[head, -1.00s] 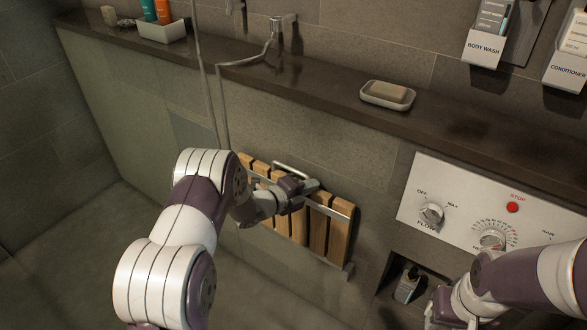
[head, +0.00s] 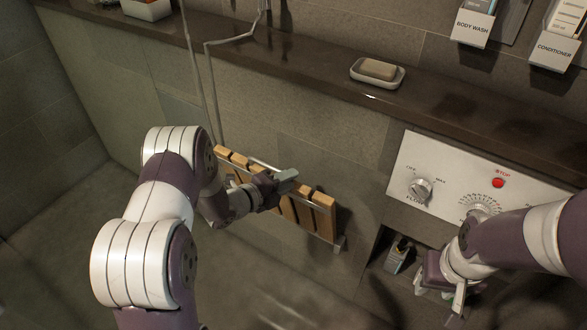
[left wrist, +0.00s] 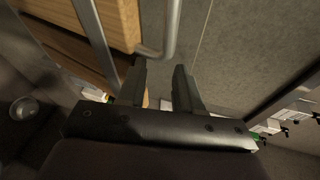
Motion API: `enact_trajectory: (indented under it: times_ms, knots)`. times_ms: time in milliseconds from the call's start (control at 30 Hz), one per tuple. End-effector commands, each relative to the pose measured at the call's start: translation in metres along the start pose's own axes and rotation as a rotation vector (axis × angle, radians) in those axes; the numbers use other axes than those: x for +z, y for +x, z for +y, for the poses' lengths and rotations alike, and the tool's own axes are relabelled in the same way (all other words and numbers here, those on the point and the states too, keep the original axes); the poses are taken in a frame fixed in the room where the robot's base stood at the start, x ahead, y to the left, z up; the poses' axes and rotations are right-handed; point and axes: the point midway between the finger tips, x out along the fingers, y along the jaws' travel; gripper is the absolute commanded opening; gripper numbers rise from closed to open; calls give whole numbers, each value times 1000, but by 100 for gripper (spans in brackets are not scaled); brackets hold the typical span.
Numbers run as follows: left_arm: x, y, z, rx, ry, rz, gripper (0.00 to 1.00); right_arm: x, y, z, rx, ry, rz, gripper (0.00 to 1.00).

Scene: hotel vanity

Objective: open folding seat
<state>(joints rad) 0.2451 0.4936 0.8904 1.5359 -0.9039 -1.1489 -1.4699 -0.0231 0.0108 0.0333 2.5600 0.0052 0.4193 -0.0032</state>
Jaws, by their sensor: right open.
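The folding seat (head: 311,215) has wooden slats and metal bars. It is on the lower wall in the head view, tilted slightly out, with its slat tops showing. Its metal handle (head: 262,165) is at the upper edge, partly behind my left gripper (head: 284,181). In the left wrist view, the seat's wood (left wrist: 118,22) is at the upper left. The bent handle (left wrist: 170,30) lies just beyond the left gripper's fingertips (left wrist: 158,72). Those fingers are apart with nothing clearly between them. My right gripper (head: 440,286) is open, low at the right, away from the seat.
A dark ledge (head: 330,80) runs above the seat, with a soap dish (head: 377,83) on it. A white control panel (head: 450,178) is right of the seat. A niche below it holds a small bottle (head: 397,256). The floor below the seat is clear.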

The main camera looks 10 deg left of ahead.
Motion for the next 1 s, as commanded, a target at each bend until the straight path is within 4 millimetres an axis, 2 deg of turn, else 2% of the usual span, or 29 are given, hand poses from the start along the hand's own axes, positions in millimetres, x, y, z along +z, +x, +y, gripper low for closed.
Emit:
enact_trajectory:
  times_ms: [33,500,700,1000]
  knots:
    - [10,-7,-5,-6,4,-29,38,0,-4,0,0,0,0,43]
    - [1,-49,-9,-20,14,-33,38,-2,-19,0,0,0,0,43]
    - [-7,-67,-4,-15,9,-26,38,-3,-25,0,0,0,0,43]
    - [-13,-74,0,-11,6,-18,38,-3,-25,0,0,0,0,43]
